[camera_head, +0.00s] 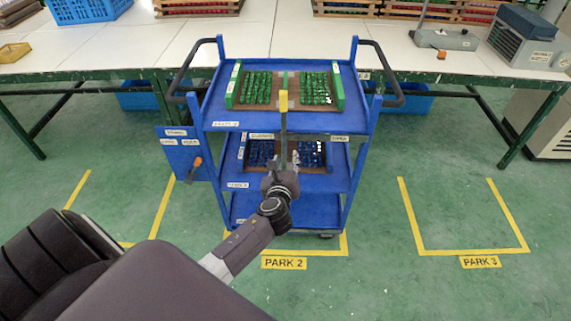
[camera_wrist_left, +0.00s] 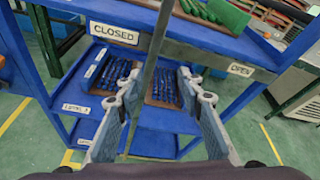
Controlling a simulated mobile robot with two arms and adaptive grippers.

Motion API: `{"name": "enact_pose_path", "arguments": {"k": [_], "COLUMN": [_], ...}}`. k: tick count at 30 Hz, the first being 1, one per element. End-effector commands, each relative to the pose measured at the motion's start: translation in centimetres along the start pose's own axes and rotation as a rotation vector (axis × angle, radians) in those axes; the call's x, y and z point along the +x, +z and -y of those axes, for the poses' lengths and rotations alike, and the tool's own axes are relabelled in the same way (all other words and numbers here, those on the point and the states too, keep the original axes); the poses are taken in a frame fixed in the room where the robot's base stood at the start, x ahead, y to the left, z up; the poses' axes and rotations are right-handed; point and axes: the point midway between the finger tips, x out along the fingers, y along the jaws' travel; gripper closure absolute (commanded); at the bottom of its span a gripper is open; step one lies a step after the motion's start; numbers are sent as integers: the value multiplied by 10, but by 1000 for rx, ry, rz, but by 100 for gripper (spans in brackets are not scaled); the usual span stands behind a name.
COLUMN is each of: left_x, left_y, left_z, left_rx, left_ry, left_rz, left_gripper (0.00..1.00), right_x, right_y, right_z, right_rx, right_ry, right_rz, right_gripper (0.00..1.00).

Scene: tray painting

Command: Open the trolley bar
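The blue trolley (camera_head: 225,115) stands at the table, with a tray of green parts on top. The trolley bar (camera_head: 284,120) is a thin, upright grey bar with a yellow upper end, at the trolley's front edge. In the left wrist view the bar (camera_wrist_left: 152,75) runs between a CLOSED label (camera_wrist_left: 114,33) on the left and an OPEN label (camera_wrist_left: 241,69) on the right. My left gripper (camera_head: 282,168) is in front of the trolley. Its fingers (camera_wrist_left: 160,85) are open, one on each side of the bar, with visible gaps. My right gripper is not in view.
A tray with blue parts (camera_head: 261,154) sits on the middle shelf. A blue side panel (camera_head: 180,140) with an orange handle (camera_head: 194,168) is at the trolley's left. The green floor at right, around PARK 3 (camera_head: 480,262), is clear.

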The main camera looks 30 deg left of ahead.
Motion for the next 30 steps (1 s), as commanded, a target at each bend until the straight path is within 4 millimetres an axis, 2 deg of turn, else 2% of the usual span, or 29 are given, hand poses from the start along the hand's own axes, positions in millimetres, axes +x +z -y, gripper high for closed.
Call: {"name": "enact_pose_path", "arguments": {"k": [6, 14, 15, 17, 21, 24, 27, 30], "left_x": [0, 0, 0, 1, -8, -20, -26, -19], "left_y": [-10, -10, -4, 18, 103, 149, 170, 176], "left_z": [-4, -3, -2, 5, 31, 44, 50, 51], "left_rx": [-21, -21, -13, 21, 185, 280, 327, 336], "left_ry": [3, 3, 1, -4, -5, 7, 17, 21], "left_rz": [-19, -18, -10, 24, 170, 257, 300, 308], "left_gripper": [65, 65, 65, 65, 65, 65, 65, 65], "right_x": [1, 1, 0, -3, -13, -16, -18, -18], "right_y": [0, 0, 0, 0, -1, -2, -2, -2], "right_z": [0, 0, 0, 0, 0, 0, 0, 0], "right_rx": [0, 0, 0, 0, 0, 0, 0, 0], "right_ry": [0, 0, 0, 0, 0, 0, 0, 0], "right_rz": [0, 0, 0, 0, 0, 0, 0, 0], "right_gripper": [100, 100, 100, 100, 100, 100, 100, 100]}}
